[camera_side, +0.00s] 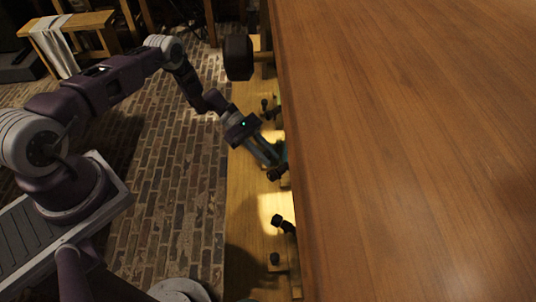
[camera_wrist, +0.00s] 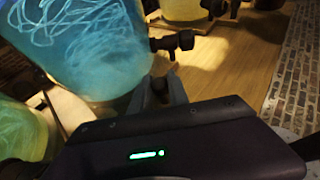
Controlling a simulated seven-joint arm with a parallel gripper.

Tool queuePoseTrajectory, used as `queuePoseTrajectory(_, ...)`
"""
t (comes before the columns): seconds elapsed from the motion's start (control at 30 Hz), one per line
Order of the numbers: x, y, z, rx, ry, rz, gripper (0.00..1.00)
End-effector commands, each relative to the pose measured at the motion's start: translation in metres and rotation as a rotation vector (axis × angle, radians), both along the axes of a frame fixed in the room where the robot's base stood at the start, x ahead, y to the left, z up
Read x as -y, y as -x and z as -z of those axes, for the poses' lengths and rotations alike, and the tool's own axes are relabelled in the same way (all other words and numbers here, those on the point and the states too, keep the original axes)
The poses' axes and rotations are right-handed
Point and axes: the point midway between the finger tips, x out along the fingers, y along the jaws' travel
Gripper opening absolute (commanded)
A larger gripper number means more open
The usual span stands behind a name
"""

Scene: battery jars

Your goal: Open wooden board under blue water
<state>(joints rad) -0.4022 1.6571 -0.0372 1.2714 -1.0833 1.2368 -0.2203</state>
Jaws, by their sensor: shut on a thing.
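The blue water jar (camera_wrist: 85,45) fills the upper left of the wrist view, with a black tap (camera_wrist: 178,42) on its side. A pale wooden piece (camera_wrist: 72,108) shows below the jar, mostly hidden; I cannot tell how far it stands out. My gripper (camera_wrist: 163,86) is just below the tap, its fingers shut on a small dark knob (camera_wrist: 159,86). In the side view my gripper (camera_side: 268,156) reaches down to the right, to the edge of the big wooden top, which hides most of the jar and the board.
The big wooden top (camera_side: 410,150) covers the right of the side view. Another black tap (camera_side: 283,224) and a round knob (camera_side: 274,259) stick out nearer the camera. A yellow-green jar (camera_wrist: 22,130) stands lower left in the wrist view.

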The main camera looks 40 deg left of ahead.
Motion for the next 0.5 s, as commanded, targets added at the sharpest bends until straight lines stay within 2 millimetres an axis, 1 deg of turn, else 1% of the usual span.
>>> queuePoseTrajectory(0.17, -0.019, 0.016, -0.001, -0.002, 0.001, -0.004, 0.0)
queuePoseTrajectory(0.27, -0.034, 0.032, -0.001, -0.003, 0.001, -0.005, 0.0)
queuePoseTrajectory(0.5, -0.081, 0.079, -0.001, -0.004, 0.0, -0.007, 0.0)
